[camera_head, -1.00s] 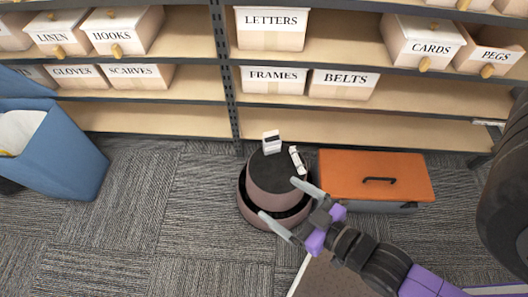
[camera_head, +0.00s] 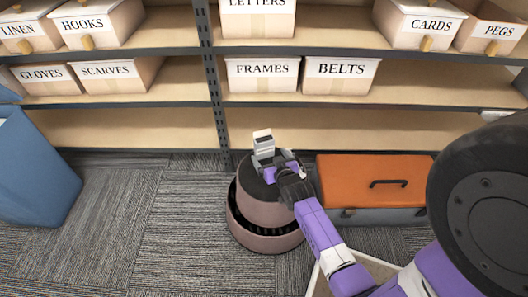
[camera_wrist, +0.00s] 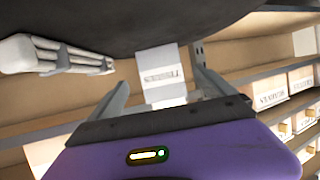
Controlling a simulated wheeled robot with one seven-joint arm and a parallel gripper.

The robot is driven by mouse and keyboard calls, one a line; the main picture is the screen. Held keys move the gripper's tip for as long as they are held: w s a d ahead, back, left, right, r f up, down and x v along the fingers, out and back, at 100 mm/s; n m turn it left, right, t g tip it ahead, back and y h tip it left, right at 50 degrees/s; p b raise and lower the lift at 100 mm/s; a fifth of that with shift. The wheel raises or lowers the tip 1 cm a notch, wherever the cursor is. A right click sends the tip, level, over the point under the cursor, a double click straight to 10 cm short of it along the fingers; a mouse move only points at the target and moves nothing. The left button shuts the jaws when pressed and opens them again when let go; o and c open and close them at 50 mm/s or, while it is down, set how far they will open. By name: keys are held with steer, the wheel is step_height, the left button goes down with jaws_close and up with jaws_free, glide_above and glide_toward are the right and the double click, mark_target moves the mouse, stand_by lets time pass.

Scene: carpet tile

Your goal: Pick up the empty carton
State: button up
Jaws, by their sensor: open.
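A small white carton (camera_head: 263,142) with a dark panel stands on the dark top of a round, two-tier pinkish stand (camera_head: 262,212). In the wrist view the carton (camera_wrist: 160,75) carries a printed label that appears upside down. My gripper (camera_head: 268,160) is at the stand's top, close to the carton. In the wrist view its two fingers are apart, with the carton showing between them; I cannot tell whether they touch it. Whether the carton is empty does not show. A bundle of white sticks (camera_wrist: 52,55) lies on the stand too, partly hidden by my gripper in the head view.
An orange-lidded box (camera_head: 372,180) with a black handle sits right of the stand. Shelves (camera_head: 350,128) with labelled boxes run behind; the bottom shelf is bare where visible. A blue bin (camera_head: 35,170) stands at left. The carpet (camera_head: 135,230) between bin and stand is clear.

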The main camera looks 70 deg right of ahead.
mark_target(266, 150)
steer(key=b+x, duration=0.3)
steer(key=x, duration=0.3)
steer(key=shift+w+d, duration=0.2)
steer(key=shift+w, duration=0.1)
steer(key=shift+c, duration=0.2)
steer(key=shift+r, duration=0.1)
steer(key=c, duration=1.4)
steer(key=shift+o, duration=0.2)
